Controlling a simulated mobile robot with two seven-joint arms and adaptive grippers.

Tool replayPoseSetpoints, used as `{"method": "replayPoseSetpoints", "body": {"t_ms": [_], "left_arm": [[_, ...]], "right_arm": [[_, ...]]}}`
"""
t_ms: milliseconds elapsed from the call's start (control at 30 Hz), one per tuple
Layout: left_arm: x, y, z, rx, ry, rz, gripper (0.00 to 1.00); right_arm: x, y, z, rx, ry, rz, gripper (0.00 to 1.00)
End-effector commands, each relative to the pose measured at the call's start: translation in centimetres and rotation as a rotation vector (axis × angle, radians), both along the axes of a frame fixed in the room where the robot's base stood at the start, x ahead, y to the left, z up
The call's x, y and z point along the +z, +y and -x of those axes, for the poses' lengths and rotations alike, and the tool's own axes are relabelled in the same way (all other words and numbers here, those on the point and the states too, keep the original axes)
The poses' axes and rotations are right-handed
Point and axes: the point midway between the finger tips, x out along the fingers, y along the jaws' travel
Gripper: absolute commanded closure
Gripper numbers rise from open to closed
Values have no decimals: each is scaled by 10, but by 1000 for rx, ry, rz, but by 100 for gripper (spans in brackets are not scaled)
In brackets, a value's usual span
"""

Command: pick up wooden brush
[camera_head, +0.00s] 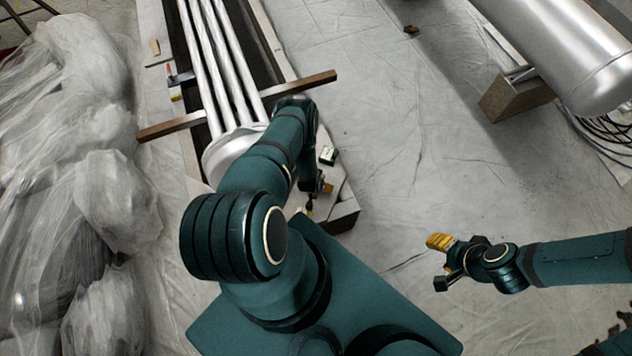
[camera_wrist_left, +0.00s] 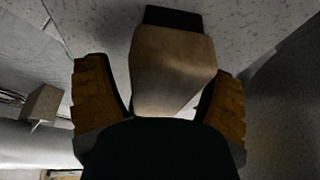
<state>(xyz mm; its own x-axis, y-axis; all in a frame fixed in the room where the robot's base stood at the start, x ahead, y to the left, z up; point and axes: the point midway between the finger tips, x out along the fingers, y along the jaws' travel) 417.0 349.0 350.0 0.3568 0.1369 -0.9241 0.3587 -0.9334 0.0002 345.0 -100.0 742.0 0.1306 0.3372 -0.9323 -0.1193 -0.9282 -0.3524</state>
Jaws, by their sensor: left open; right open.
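In the left wrist view, a tan block with a black end, which looks like the wooden brush (camera_wrist_left: 173,70), lies between the two orange-brown fingers of my left gripper (camera_wrist_left: 160,88). Gaps show beside it toward the fingers; I cannot tell whether either touches it. In the head view my left gripper (camera_head: 318,199) points down by the near right end of the crate, partly hidden by my own arm. I cannot make out the brush there. My right gripper (camera_head: 440,262) is open and empty over the bare floor at the lower right.
A long crate (camera_head: 345,207) holds silver pipes (camera_head: 212,65), with a wooden bar (camera_head: 300,85) across it. A small white-and-dark box (camera_head: 328,155) lies beside my left arm. Plastic-wrapped bundles (camera_head: 75,120) fill the left. The middle floor is clear.

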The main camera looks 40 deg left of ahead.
Motion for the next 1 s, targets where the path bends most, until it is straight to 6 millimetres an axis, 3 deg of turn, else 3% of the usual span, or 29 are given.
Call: {"method": "replayPoseSetpoints", "body": {"t_ms": [433,467,667,1000], "left_arm": [[-1,0,0,0,-1,0,17],[-1,0,0,0,-1,0,21],[-1,0,0,0,-1,0,91],[0,0,0,0,-1,0,93]], "right_arm": [[-2,0,0,0,0,0,49],[-2,0,0,0,0,0,49],[-3,0,0,0,0,0,49],[0,0,0,0,0,0,49]]}}
